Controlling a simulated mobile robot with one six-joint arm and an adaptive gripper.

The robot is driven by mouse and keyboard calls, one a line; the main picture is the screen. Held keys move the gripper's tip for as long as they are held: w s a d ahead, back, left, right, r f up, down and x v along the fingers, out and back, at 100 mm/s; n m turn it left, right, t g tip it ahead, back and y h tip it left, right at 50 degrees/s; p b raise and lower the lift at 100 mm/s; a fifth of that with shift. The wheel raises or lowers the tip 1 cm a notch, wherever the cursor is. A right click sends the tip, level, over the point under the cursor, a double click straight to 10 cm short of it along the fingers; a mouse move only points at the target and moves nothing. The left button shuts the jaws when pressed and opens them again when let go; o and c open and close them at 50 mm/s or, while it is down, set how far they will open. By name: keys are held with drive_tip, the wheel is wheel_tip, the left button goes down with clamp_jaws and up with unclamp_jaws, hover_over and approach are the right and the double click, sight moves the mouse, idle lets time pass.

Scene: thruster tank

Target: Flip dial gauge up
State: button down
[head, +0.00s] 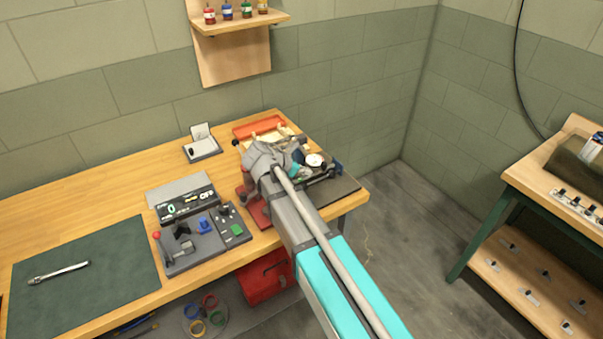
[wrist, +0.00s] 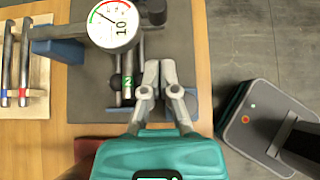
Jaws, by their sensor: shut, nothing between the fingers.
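The dial gauge (wrist: 113,24) shows at the top of the wrist view, with a round white face, a red and green scale and the number 10. It sits at the end of a grey bar over a dark mat (wrist: 85,97). In the head view the gauge (head: 314,160) is a small white disc just right of my arm's end. My gripper (wrist: 160,68) is shut and empty, its fingertips together to the lower right of the gauge and apart from it in the picture. In the head view my wrist hides the gripper's fingers.
A blue block (wrist: 60,50) supports the bar. A wooden rack with rods (wrist: 24,65) lies left. In the head view, a control panel (head: 203,238) and a green mat with a wrench (head: 85,285) occupy the bench.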

drive_tip(key=b+x, duration=0.3)
drive_tip(key=x, duration=0.3)
drive_tip(key=shift+d+f+b, duration=0.15)
drive_tip(key=shift+f+b, duration=0.1)
drive_tip(key=shift+b, duration=0.1)
drive_tip(key=shift+w+d+f, duration=0.1)
drive_tip(key=shift+w+d, duration=0.1)
drive_tip(key=shift+d, duration=0.05)
drive_tip(key=shift+d, duration=0.15)
